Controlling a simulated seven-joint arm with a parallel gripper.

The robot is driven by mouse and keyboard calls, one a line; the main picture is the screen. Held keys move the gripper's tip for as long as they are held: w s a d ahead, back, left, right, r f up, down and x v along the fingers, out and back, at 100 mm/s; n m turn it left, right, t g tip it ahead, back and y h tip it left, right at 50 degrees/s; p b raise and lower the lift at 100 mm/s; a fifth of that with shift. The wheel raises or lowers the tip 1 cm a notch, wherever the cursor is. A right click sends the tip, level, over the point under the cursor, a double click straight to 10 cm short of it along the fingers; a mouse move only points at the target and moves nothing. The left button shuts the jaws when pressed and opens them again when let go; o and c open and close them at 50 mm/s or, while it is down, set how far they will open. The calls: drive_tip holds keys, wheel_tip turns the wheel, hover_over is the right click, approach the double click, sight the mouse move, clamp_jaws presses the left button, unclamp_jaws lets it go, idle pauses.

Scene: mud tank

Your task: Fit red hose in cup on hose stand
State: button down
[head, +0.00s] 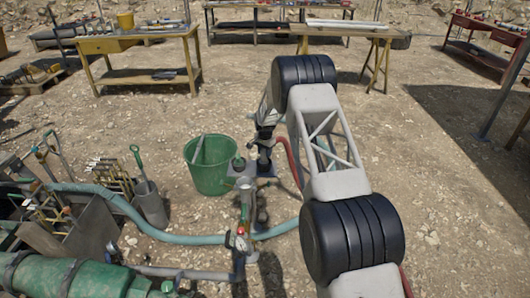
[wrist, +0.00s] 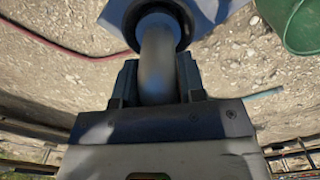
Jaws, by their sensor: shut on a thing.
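My gripper (wrist: 157,82) is shut on a grey curved pipe end (wrist: 157,55), apparently the end piece of the red hose. The pipe's far end meets a dark round cup (wrist: 183,18) on the stand's blue-grey plate (wrist: 206,8); I cannot tell whether it is inside or just above it. In the head view my gripper (head: 264,146) is low over the plate of the hose stand (head: 267,170), and the cup is hidden there. The red hose (head: 294,163) hangs to the right of the gripper. It also crosses the ground in the wrist view (wrist: 62,47).
A green bucket (head: 211,178) stands close left of the stand. Pipework with a gauge (head: 241,238) and a teal hose (head: 165,236) lie in front. A grey bin with a green-handled tool (head: 150,203) is farther left. Open gravel lies behind, before the yellow workbench (head: 140,45).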

drive_tip(key=shift+f, duration=0.3)
drive_tip(key=c, duration=0.6)
unclamp_jaws()
drive_tip(key=shift+r, duration=3.9)
drive_tip(key=shift+r, duration=0.1)
